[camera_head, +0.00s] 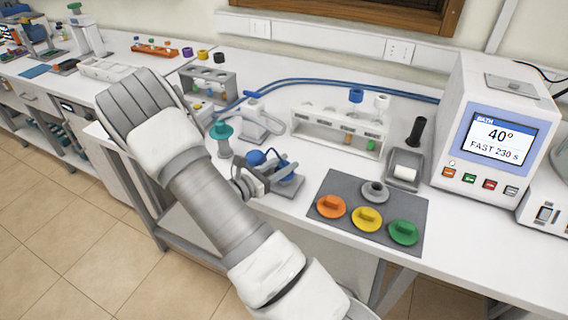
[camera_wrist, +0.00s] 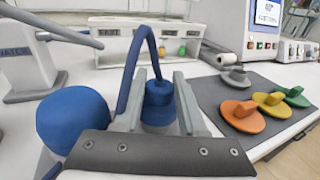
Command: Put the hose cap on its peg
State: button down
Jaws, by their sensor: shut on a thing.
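In the wrist view, a blue ribbed cap (camera_wrist: 158,98) sits between the two grey fingers of my gripper (camera_wrist: 160,105), which is shut on it. A blue hose (camera_wrist: 136,62) arches up from the cap and bends down to its left. The cap is mostly hidden by my gripper in the head view, where my gripper (camera_head: 277,174) is low over the front of the bench. A round blue bulb (camera_wrist: 75,120) is left of the fingers; it also shows in the head view (camera_head: 256,158). I cannot tell which part is the cap's peg.
A grey mat (camera_head: 355,224) with orange, yellow, green and grey stoppers lies to the right. A white rack (camera_head: 338,128), a grey roll holder (camera_head: 404,167) and the bath unit (camera_head: 500,120) stand behind. A WATER block (camera_wrist: 22,72) and a teal-topped post (camera_head: 222,131) are to the left.

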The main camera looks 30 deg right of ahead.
jog(key=shift+f, duration=0.35)
jog(key=c, duration=0.8)
grip_release()
jog(key=shift+o, duration=0.2)
jog(key=s+a, duration=0.1)
jog(key=a, duration=1)
jog(key=shift+s+r+p, duration=0.25)
jog(key=shift+s+p, duration=0.05)
jog(key=shift+p, duration=0.05)
jog(key=shift+d, duration=0.1)
